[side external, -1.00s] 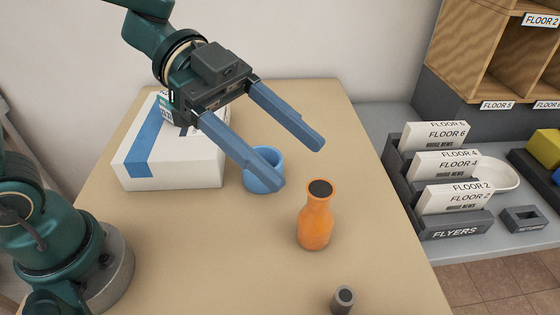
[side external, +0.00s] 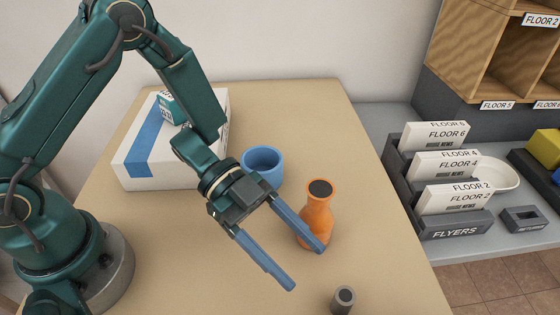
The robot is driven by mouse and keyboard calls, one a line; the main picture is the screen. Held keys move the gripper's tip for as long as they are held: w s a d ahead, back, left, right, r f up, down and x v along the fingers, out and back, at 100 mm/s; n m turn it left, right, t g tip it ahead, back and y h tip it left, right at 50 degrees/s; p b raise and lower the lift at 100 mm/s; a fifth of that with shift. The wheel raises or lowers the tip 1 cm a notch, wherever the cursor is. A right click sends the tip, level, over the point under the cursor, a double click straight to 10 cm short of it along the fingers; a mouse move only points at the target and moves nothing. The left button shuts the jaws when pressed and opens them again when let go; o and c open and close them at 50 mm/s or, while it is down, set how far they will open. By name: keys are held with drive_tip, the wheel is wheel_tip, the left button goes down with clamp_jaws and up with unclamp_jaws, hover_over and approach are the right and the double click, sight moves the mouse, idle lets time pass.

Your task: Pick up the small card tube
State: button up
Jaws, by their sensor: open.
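The small card tube (side external: 343,300) is a short grey-brown cylinder with a dark open top. It stands upright near the front edge of the table in the side external view, with its bottom cut off by the picture's edge. My gripper (side external: 308,268) is open, with its two blue fingers pointing down and right toward the tube. The fingertips are apart from the tube, up and left of it in the picture. Nothing is between the fingers.
An orange bottle (side external: 317,200) stands behind my right finger, partly hidden; I cannot tell if they touch. A blue cup (side external: 262,160) and a white box with a blue stripe (side external: 130,168) are farther back. A flyers rack (side external: 455,230) stands right of the table (side external: 390,250).

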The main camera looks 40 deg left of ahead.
sight(346, 295)
drive_tip(key=x, duration=0.3)
drive_tip(key=shift+d, duration=0.2)
drive_tip(key=shift+w+x, duration=0.15)
drive_tip(key=shift+x, duration=1.2)
drive_tip(key=shift+w+x, duration=0.2)
drive_tip(key=shift+x, duration=1.2)
drive_tip(key=shift+r, duration=0.1)
clamp_jaws()
